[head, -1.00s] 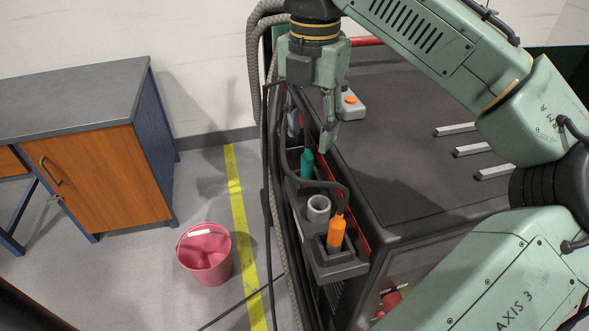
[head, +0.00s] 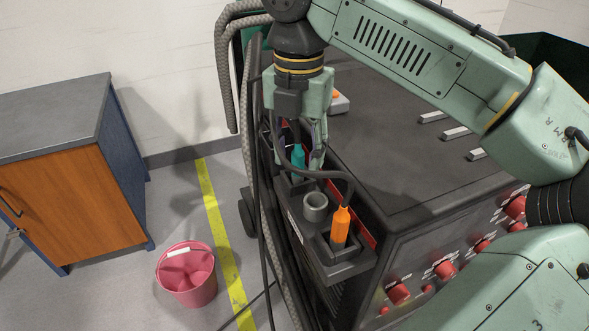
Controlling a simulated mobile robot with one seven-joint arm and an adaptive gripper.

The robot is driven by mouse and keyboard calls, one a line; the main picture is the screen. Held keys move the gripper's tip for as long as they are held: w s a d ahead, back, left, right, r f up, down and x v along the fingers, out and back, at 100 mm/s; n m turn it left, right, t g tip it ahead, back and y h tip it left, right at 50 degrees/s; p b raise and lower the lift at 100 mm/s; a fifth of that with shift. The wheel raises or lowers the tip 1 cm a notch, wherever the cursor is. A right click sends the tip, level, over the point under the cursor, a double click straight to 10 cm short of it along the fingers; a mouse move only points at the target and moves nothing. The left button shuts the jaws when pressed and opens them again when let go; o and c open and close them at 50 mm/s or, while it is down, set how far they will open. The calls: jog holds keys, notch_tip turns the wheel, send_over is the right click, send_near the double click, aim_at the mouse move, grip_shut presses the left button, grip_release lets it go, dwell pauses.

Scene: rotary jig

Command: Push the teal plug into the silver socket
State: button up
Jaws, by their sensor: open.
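The teal plug (head: 298,164) stands upright in the holder tray on the side of the dark machine, with a black cable at it. The silver socket (head: 315,206) is a grey round collar with an open top, in the same tray just nearer than the teal plug. My gripper (head: 297,156) points down over the far end of the tray. Its fingers are apart, one to each side of the teal plug's upper part; contact cannot be told. The plug's lower end is hidden in the tray.
An orange plug (head: 341,228) stands at the tray's near end (head: 345,268). A black cable (head: 325,174) arches over the tray. The dark machine top (head: 400,165) is mostly clear, with metal bars at right. A pink bucket (head: 187,277) and an orange-doored cabinet (head: 75,200) stand left.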

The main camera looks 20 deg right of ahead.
jog(key=shift+c, duration=0.3)
grip_shut()
dwell(0.3)
